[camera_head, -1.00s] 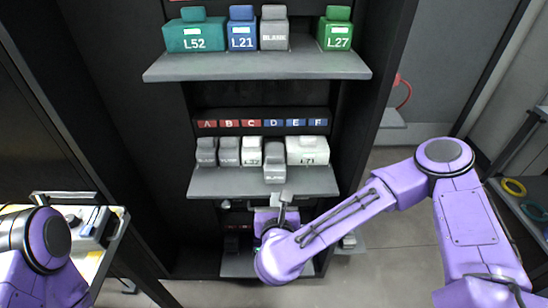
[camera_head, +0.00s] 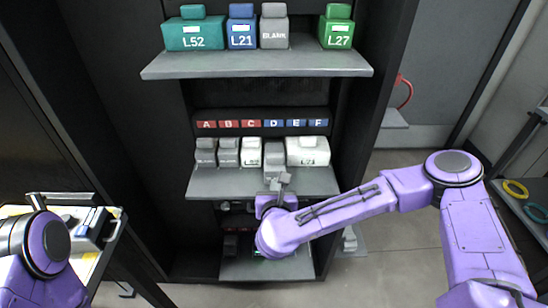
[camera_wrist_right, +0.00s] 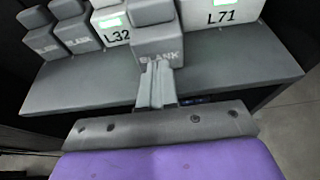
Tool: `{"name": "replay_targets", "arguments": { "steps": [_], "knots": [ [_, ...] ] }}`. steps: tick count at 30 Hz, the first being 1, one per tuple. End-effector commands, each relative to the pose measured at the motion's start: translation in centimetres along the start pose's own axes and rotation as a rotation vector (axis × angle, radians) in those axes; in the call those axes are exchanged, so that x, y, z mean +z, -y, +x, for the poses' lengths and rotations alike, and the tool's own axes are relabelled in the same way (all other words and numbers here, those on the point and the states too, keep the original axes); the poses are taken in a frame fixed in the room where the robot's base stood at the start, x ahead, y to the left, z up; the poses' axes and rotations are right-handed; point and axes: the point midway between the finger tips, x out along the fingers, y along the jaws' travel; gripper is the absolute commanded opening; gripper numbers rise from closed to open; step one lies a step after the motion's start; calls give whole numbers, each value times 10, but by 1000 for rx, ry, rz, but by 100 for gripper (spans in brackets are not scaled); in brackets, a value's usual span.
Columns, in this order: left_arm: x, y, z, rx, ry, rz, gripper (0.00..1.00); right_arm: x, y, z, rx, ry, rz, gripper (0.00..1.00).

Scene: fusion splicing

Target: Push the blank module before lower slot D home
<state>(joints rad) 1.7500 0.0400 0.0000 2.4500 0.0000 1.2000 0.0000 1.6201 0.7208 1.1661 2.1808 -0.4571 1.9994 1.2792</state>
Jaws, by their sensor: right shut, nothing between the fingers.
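The grey blank module (camera_head: 274,154) stands on the lower shelf below the blue D label (camera_head: 273,123). In the right wrist view, the blank module (camera_wrist_right: 157,38) sticks out further forward than its neighbours, the white L32 module (camera_wrist_right: 112,24) and the white L71 module (camera_wrist_right: 222,16). My right gripper (camera_head: 280,183) is shut and empty, with its fingertips at the lower front of the blank module. In the right wrist view the fingertips (camera_wrist_right: 158,70) overlap its label and appear to touch it. My left arm shows at the lower left, its gripper out of frame.
Two more grey blank modules (camera_head: 217,152) stand under A and B. The lower shelf (camera_head: 215,187) has a bare front strip. The upper shelf (camera_head: 260,66) overhangs it and holds several modules. A cart (camera_head: 102,245) stands at the lower left.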

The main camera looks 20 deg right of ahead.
Motion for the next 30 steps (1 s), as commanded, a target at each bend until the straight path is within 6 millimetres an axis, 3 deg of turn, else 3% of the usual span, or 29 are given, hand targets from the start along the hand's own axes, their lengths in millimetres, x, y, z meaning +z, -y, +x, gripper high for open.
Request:
{"name": "replay_targets", "arguments": {
  "steps": [30],
  "knots": [
    [6, -1, 13, 0, 0, 0, 84, 20, 0, 58, -2, 1, 1, 0]
  ]
}}
